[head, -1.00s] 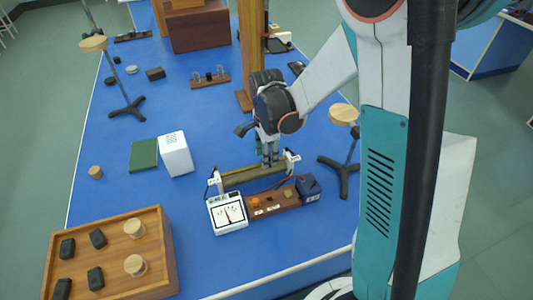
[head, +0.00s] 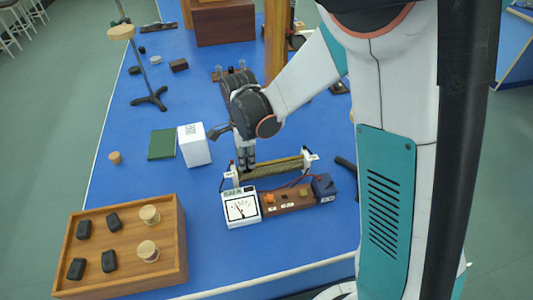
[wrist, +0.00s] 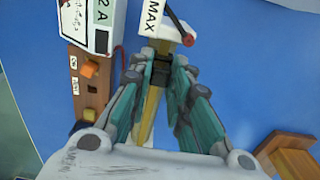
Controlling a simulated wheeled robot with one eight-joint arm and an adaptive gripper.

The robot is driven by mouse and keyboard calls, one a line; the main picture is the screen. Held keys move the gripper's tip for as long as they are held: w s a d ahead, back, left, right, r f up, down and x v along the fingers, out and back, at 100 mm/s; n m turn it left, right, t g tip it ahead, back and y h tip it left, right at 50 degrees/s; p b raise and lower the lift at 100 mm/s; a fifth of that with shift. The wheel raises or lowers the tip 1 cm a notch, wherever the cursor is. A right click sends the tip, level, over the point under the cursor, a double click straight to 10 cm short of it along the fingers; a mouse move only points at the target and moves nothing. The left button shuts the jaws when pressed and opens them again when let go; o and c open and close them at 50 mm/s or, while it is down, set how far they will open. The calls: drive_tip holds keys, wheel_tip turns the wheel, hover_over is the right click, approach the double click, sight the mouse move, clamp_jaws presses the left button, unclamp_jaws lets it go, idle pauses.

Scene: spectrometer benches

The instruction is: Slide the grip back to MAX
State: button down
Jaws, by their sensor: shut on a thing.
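The sliding rheostat (head: 282,168) lies on the blue bench, a long tan-wound bar between two white end posts. My gripper (head: 246,166) reaches down onto it close to its left end post. In the wrist view, my gripper (wrist: 160,75) is shut on the dark grip (wrist: 161,66), which is mostly hidden between the fingers. The white end post with the MAX label (wrist: 152,17) stands just beyond the fingertips, with a small stretch between it and the grip. The head view hides the grip behind the fingers.
A white needle meter (head: 241,208) and a wooden board (head: 288,200) with a dark box (head: 324,187) stand in front of the rheostat. A white box (head: 194,146), a green book (head: 162,144) and a wooden tray (head: 178,250) are to the left.

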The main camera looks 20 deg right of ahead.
drive_tip(key=shift+a, duration=0.8)
drive_tip(key=c, duration=1.5)
unclamp_jaws()
drive_tip(key=shift+a, duration=0.15)
drive_tip(key=shift+r, duration=0.1)
wheel_tip(320, 180, up, 12)
drive_tip(key=shift+f, duration=0.1)
